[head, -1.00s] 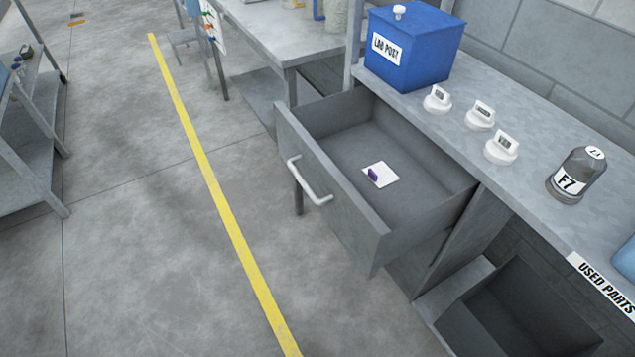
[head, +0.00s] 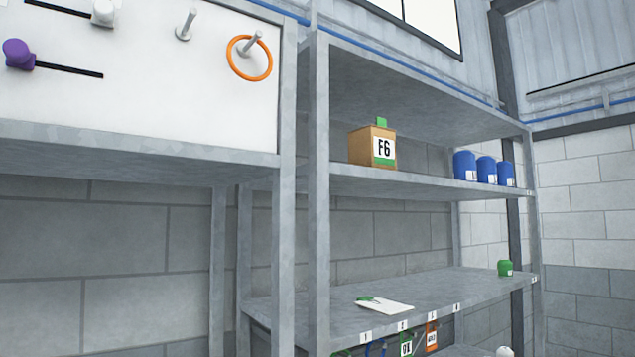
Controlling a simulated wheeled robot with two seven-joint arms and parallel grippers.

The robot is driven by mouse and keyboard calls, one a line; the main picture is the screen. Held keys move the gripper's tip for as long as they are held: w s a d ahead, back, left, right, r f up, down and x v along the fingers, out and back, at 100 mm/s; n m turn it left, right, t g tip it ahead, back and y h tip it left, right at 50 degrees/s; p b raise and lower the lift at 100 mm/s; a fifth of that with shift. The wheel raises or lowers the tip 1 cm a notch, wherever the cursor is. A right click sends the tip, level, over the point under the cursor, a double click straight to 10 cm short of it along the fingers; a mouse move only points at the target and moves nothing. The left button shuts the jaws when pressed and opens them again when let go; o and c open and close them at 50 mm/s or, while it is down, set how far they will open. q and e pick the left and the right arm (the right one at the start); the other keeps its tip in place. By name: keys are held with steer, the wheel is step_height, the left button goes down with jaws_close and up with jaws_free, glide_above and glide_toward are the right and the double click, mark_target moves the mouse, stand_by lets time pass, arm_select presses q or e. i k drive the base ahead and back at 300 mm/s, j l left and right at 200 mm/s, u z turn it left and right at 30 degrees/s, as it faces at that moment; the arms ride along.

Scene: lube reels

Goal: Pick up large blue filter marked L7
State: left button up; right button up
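Several blue cylinders stand in a row at the right end of the upper shelf: a left one (head: 465,166), a middle one (head: 487,170) and a right one (head: 506,174). Each has a small white label low on its side, too small to read, so I cannot tell whether one is marked L7. Neither of my grippers is in the head view.
A cardboard box marked F6 (head: 372,147) stands on the upper shelf (head: 420,184). The lower shelf (head: 450,284) holds a white sheet (head: 386,306) and a green container (head: 505,268). Tags hang below it. A white panel (head: 150,75) with knobs and an orange ring is at left.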

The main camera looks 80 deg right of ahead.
mark_target(486, 165)
steer(key=z, duration=3.7)
steer(key=u, duration=0.3)
steer(key=i+l+u, duration=0.1)
steer(key=u, duration=0.3)
steer(key=i+l+u, duration=0.1)
steer(key=l+u, duration=0.45)
steer(key=u, duration=0.2)
steer(key=i+l+u, duration=0.1)
steer(key=l+u, duration=0.25)
steer(key=j, duration=0.1)
